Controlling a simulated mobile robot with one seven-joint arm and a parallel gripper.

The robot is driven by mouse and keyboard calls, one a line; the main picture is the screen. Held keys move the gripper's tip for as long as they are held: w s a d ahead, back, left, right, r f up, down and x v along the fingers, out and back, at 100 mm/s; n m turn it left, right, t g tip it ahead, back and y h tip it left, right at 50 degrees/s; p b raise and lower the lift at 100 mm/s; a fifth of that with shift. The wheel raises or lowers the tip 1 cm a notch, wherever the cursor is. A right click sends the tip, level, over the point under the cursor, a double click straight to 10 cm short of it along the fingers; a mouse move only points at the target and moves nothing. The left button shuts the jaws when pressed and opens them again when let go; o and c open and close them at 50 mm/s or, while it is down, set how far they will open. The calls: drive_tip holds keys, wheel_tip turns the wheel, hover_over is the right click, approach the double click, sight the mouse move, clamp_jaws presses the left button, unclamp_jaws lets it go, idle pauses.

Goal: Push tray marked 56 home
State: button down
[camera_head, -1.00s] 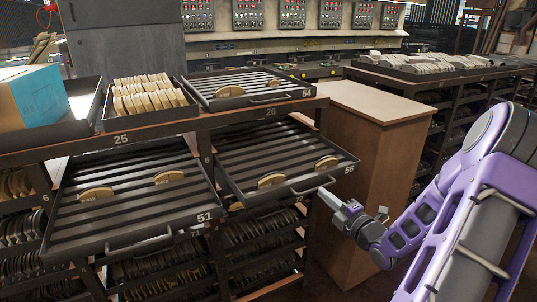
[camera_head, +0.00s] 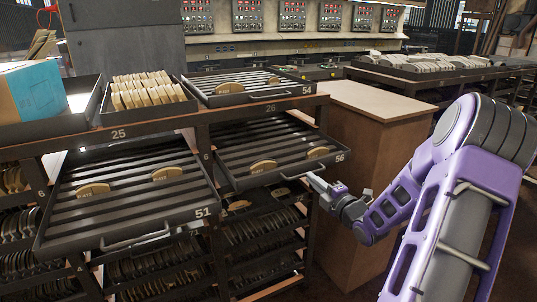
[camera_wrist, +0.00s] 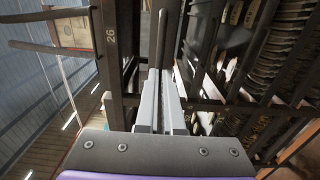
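The tray marked 56 (camera_head: 275,141) is a dark ribbed tray in the rack's right bay, under the rail labelled 26. Its front part stands out past the rack. Two tan brake shoes lie on it, one at the left (camera_head: 263,165) and one at the right (camera_head: 318,152). My gripper (camera_head: 312,178) is at the tray's front, by its handle. In the wrist view its two grey fingers (camera_wrist: 160,85) lie side by side, shut, with a dark edge just past their tips. Exact contact is hard to see.
The tray marked 51 (camera_head: 130,222) sticks out to the left with two shoes. The tray marked 54 (camera_head: 250,88) is on top, beside a tray of several upright shoes (camera_head: 148,92) and a blue box (camera_head: 30,92). A wooden cabinet (camera_head: 365,150) stands close to the right.

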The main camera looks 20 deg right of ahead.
sight(289, 160)
drive_tip(key=shift+w+a+f+b, duration=0.15)
drive_tip(key=shift+w+b, duration=0.7)
drive_tip(key=shift+w, duration=0.85)
drive_tip(key=shift+w+a+r+b, duration=0.15)
drive_tip(key=shift+w+b, duration=0.65)
drive_tip(key=shift+w, duration=0.9)
drive_tip(key=shift+w+a+f+b, duration=0.2)
drive_tip(key=shift+w+b, duration=0.65)
drive_tip(key=shift+w, duration=0.85)
drive_tip(key=shift+w+a+r, duration=0.1)
drive_tip(key=shift+w+a, duration=0.05)
drive_tip(key=shift+w, duration=1.6)
drive_tip(key=shift+w+a, duration=0.15)
drive_tip(key=shift+w, duration=1.65)
drive_tip(key=shift+w+a+r, duration=0.1)
drive_tip(key=shift+w+a, duration=0.05)
drive_tip(key=shift+w, duration=1.6)
drive_tip(key=shift+s+d, duration=0.25)
drive_tip(key=shift+s, duration=1.8)
drive_tip(key=shift+s+d, duration=0.2)
drive_tip(key=shift+s, duration=1.8)
